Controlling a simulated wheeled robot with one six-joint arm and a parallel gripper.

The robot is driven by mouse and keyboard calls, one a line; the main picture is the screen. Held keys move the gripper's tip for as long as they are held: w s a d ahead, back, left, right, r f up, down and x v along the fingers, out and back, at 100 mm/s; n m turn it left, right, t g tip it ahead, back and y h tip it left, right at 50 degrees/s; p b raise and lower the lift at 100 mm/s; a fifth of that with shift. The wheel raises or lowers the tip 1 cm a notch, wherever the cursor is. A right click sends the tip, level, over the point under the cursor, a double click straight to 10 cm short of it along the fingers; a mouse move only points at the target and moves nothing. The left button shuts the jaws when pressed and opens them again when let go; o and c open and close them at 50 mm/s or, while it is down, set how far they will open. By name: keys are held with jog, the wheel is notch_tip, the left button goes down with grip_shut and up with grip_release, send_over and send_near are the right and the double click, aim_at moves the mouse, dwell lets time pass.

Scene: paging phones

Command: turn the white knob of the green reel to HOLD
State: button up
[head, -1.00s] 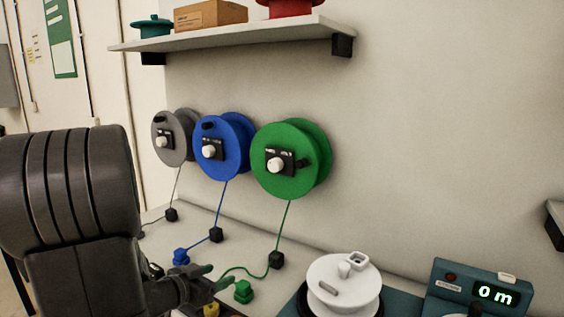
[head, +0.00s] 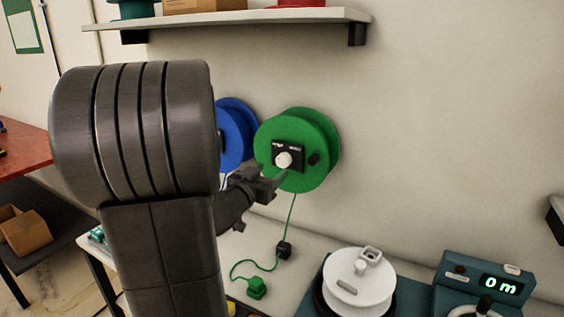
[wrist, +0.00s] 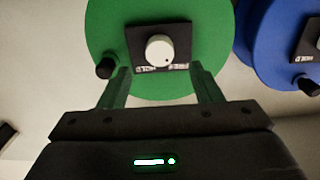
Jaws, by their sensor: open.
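The green reel (head: 305,140) is mounted on the wall, with a black plate and a white knob (head: 284,160) on its face. In the wrist view the white knob (wrist: 160,49) sits on the black plate (wrist: 137,38), whose labels appear upside down and are too small to read surely. My gripper (head: 276,178) is just below and left of the knob in the head view. In the wrist view its two green fingers (wrist: 163,85) are spread open, with the knob beyond the gap between them. Nothing is between the fingers.
The blue reel (head: 234,135) is left of the green one, partly behind my arm. A black crank handle (head: 315,159) sticks out of the green reel. Below are a green cord with a plug (head: 257,288), a white spool (head: 352,277) and a meter (head: 485,280) reading 0 m. A shelf (head: 230,23) is above.

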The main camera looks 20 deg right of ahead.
aim_at(281, 162)
jog(key=x, duration=0.6)
jog(key=shift+w+d, duration=0.25)
jog(key=shift+d, duration=0.05)
jog(key=c, duration=1)
